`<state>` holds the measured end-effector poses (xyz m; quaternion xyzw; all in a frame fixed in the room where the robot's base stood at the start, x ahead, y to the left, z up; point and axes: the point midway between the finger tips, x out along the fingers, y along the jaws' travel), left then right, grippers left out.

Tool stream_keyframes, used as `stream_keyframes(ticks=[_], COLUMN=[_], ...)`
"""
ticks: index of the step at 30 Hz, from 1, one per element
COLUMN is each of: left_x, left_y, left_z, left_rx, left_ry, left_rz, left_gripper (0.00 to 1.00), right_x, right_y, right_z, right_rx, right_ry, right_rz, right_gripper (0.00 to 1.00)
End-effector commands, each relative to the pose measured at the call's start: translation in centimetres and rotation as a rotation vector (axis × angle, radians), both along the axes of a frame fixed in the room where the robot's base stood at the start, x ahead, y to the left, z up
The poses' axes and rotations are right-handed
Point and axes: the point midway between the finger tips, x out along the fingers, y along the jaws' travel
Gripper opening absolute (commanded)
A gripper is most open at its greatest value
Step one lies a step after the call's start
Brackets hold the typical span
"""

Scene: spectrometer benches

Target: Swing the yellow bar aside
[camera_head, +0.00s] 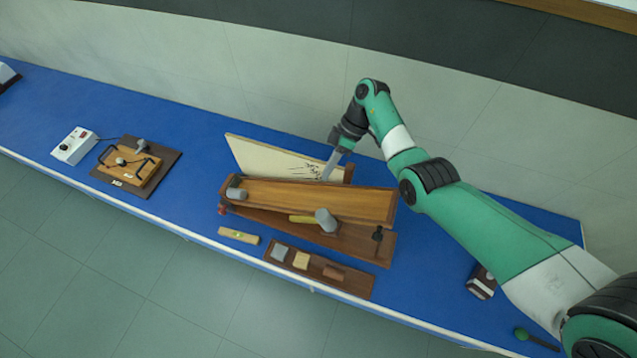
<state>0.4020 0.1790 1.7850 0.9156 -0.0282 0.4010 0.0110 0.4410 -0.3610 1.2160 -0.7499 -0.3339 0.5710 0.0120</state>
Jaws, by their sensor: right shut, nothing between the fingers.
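A short yellow bar (302,219) lies along the front edge of the long wooden plank (300,197) of the bench apparatus. Its right end meets a grey cylinder (325,220); whether the two are joined I cannot tell. My right gripper (326,174) is shut and empty. It points down by the back edge of the plank, in front of the cream panel (265,158), and is apart from the yellow bar. Whether it touches the plank or panel is unclear. My left gripper is out of view.
Another grey cylinder (236,194) sits at the plank's left end. A level (238,235) and a tray of blocks (350,284) lie in front. A wooden device (133,166) and white box (74,146) stand left. The blue table (210,140) has free room between.

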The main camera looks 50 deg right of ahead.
Motion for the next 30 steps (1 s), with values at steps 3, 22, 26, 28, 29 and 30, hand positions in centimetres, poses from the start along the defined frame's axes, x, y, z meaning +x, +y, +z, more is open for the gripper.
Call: stream_keyframes(ticks=[3, 22, 26, 28, 29, 30], left_x=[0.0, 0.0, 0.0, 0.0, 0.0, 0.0], left_y=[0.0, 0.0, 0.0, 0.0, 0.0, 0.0], left_z=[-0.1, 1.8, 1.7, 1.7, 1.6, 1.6], left_rx=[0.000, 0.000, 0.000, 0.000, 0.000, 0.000], left_ry=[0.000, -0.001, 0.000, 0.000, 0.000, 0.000], left_rz=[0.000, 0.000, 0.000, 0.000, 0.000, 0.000], left_gripper=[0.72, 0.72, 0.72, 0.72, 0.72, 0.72], right_x=[0.1, -0.2, -0.4, -0.3, -0.3, -0.3], right_y=[1.1, 8.2, 8.5, 8.4, 8.5, 8.4], right_z=[-1.8, -7.3, -7.4, -7.5, -7.5, -7.5], right_rx=[0.003, 0.000, 0.000, 0.000, 0.000, 0.000], right_ry=[0.004, -0.003, -0.002, -0.002, -0.002, -0.002], right_rz=[0.003, 0.003, 0.002, 0.002, 0.002, 0.002], right_gripper=[0.00, 0.00, 0.00, 0.00, 0.00, 0.00])
